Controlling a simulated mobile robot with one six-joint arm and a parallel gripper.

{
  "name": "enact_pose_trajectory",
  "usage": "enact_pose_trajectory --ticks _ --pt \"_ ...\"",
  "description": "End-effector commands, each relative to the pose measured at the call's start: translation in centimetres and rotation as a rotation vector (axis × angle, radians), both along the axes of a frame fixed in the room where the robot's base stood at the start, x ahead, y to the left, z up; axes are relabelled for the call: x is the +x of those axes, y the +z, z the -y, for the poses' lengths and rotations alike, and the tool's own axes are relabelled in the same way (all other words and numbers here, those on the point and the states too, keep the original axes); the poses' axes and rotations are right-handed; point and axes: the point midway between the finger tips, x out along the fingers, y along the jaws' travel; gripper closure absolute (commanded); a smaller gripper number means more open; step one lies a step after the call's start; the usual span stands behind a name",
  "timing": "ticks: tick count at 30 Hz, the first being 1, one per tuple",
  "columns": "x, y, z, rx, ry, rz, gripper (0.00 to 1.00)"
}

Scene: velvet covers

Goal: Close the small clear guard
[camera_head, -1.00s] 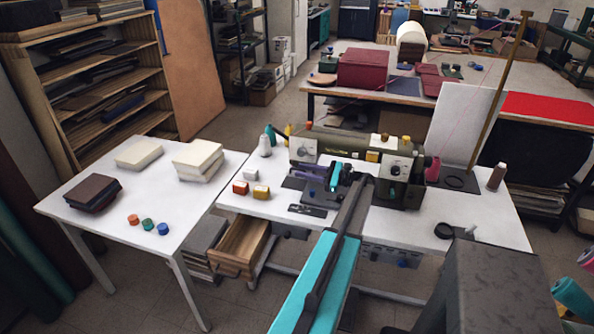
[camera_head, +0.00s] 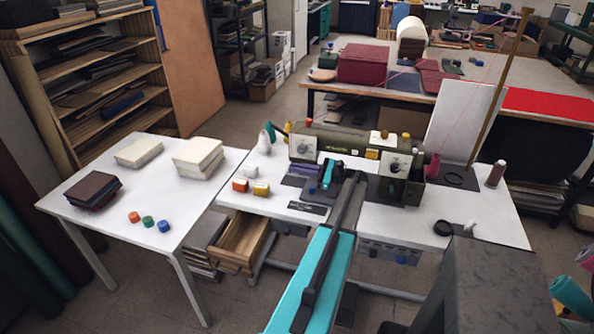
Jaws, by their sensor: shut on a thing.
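The olive-green sewing machine (camera_head: 345,143) stands on the white sewing table (camera_head: 390,238). My gripper (camera_head: 327,174) is low in front of the machine, between its left end and its right column. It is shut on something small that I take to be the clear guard. The guard itself is too small and too hidden by my gripper and arm to make out, so its angle cannot be told. A purple part (camera_head: 305,168) lies just left of my gripper.
Small white, orange and yellow blocks (camera_head: 261,189) sit left on the table. A dark flat plate (camera_head: 308,207) lies near its front. A wooden drawer (camera_head: 240,245) stands open below. A brown thread cone (camera_head: 496,173) and a tall wooden pole (camera_head: 500,85) are at the right.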

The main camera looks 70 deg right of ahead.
Motion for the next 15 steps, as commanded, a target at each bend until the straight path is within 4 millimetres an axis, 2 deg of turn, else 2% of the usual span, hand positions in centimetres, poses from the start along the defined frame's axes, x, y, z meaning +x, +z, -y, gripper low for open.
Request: enact_pose_trajectory --ticks 4,15 --pt "0.0 -0.1 0.7 -0.014 -0.004 0.003 1.00" --pt "-0.1 -1.0 0.6 -0.119 -0.010 0.007 1.00"
